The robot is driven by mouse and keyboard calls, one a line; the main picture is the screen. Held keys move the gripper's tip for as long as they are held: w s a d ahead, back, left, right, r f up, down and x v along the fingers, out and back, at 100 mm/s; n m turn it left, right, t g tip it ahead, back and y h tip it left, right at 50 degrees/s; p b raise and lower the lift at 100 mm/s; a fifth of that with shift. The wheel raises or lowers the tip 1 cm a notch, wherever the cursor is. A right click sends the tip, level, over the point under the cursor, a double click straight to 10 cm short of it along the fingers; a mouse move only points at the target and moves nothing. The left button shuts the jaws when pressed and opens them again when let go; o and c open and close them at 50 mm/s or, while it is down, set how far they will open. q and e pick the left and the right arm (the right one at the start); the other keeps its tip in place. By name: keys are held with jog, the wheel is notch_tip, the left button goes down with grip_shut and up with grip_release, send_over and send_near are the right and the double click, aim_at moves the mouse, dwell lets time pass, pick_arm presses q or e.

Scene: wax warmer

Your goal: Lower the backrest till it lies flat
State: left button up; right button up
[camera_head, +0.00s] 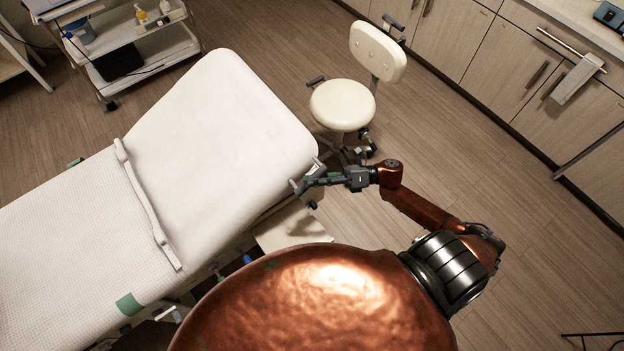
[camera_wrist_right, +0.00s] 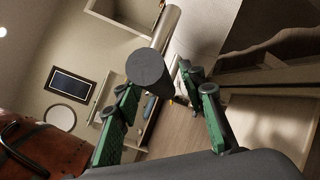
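The treatment bed's white backrest (camera_head: 215,120) is raised at a slope in the head view, its upper end toward the stool. The flat seat section (camera_head: 60,235) lies at the left. My right gripper (camera_head: 305,184) is beside the backrest's near right edge. In the right wrist view, a round bar with a dark grey end (camera_wrist_right: 150,70) lies between the spread green fingers of the gripper (camera_wrist_right: 160,95). The fingers look open, with gaps beside the bar; contact cannot be made out. My left gripper is not in view.
A cream stool (camera_head: 342,105) stands just beyond my right gripper. A white trolley (camera_head: 140,50) with bottles is at the back left. Cabinets (camera_head: 500,60) line the right wall. The floor (camera_head: 480,150) between stool and cabinets is clear.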

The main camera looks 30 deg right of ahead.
jog(key=shift+a, duration=0.1)
grip_shut()
dwell(0.5)
